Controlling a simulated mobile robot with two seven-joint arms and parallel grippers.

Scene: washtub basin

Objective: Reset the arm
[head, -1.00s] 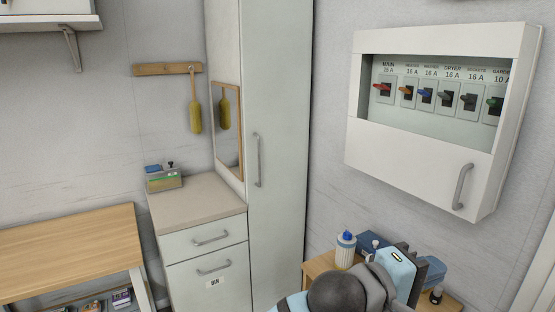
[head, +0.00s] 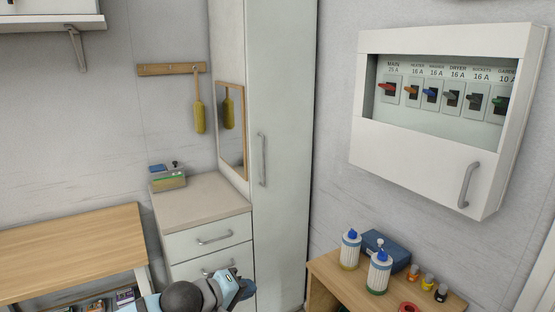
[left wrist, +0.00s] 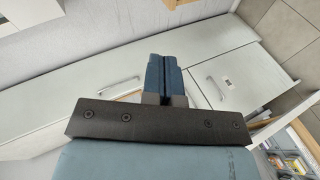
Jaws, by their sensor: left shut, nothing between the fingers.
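My left arm comes in at the bottom of the head view, and my left gripper (head: 240,290) is at its right end, in front of the drawer unit (head: 208,243). In the left wrist view my left gripper (left wrist: 163,68) shows its two blue fingers pressed together, with nothing between them. Pale cabinet fronts (left wrist: 120,85) lie beyond the fingers there, apart from them. My right gripper is in neither view.
A wooden side table (head: 325,272) at lower right bears two pump bottles (head: 379,272), a blue box (head: 386,248) and small bottles. A white breaker box (head: 420,160) hangs above. A wooden bench (head: 70,250) stands left, a tall cabinet (head: 280,150) in the middle.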

